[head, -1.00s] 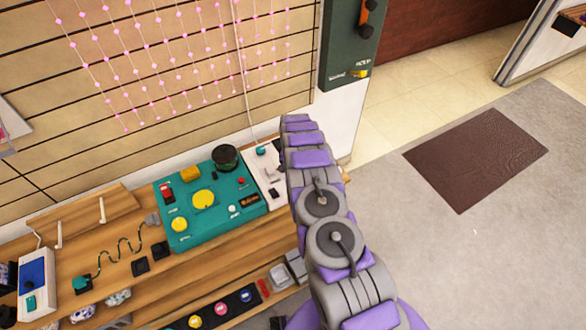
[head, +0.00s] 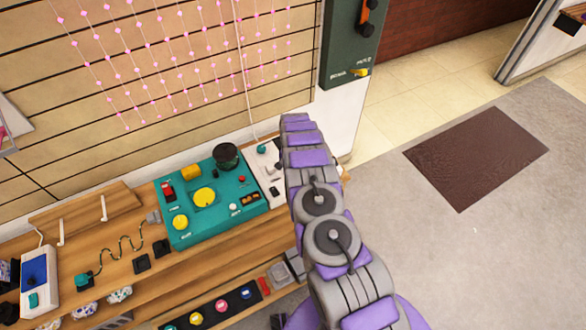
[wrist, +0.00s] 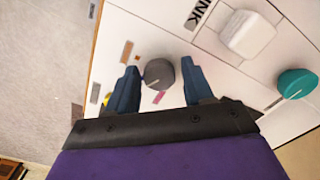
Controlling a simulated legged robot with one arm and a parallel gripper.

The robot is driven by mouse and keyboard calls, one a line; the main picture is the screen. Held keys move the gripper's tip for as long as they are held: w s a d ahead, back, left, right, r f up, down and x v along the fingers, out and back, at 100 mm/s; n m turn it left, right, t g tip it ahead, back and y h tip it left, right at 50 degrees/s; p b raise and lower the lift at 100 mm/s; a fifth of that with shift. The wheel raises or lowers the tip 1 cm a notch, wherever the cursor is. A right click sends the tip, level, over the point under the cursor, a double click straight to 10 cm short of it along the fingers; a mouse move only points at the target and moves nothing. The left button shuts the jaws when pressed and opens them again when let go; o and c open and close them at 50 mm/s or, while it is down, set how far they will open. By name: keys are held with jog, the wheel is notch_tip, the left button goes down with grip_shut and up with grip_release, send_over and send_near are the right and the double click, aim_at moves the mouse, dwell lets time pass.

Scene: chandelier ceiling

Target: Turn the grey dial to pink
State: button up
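The grey dial (wrist: 158,73) is a round knob on a white panel (wrist: 215,70), seen in the wrist view. My gripper (wrist: 159,65) has its two blue fingers on either side of the dial, with a narrow gap seeming to remain at each side. A pink mark (wrist: 159,97) lies on the panel just below the dial in the picture. A brown mark (wrist: 127,52) and a yellow mark (wrist: 106,98) lie to its left. I cannot tell which mark the dial points to. In the head view my arm hides the gripper and dial; part of the white panel (head: 264,172) shows.
A white square button (wrist: 247,35) and a teal knob (wrist: 297,84) are on the panel to the right of the dial. In the head view a teal control box (head: 215,222) stands left of the panel on a wooden bench (head: 215,252). Open floor lies to the right.

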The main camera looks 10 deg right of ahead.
jog(key=shift+o, duration=0.8)
notch_tip(320, 180, up, 17)
jog(key=p, duration=0.2)
jog(key=shift+r, duration=0.15)
jog(key=shift+a, duration=0.1)
jog(key=s+a+r+n+y, duration=0.1)
jog(key=s+a+r+n, duration=0.1)
jog(key=s+r, duration=0.9)
jog(key=s+a+r+n, duration=0.1)
jog(key=s+r+n, duration=0.1)
jog(key=s+r, duration=0.85)
jog(key=s+d+r+n, duration=0.1)
jog(key=s+r, duration=0.1)
jog(key=s, duration=0.8)
jog(key=s+d+r+n+g, duration=0.1)
jog(key=s+r, duration=0.2)
jog(key=s, duration=0.7)
jog(key=s+d+r+n+h, duration=0.1)
jog(key=s+d+r, duration=0.1)
jog(key=s, duration=0.9)
jog(key=shift+r+g+b, duration=0.25)
jog(key=shift+g+b, duration=0.05)
jog(key=shift+g, duration=0.1)
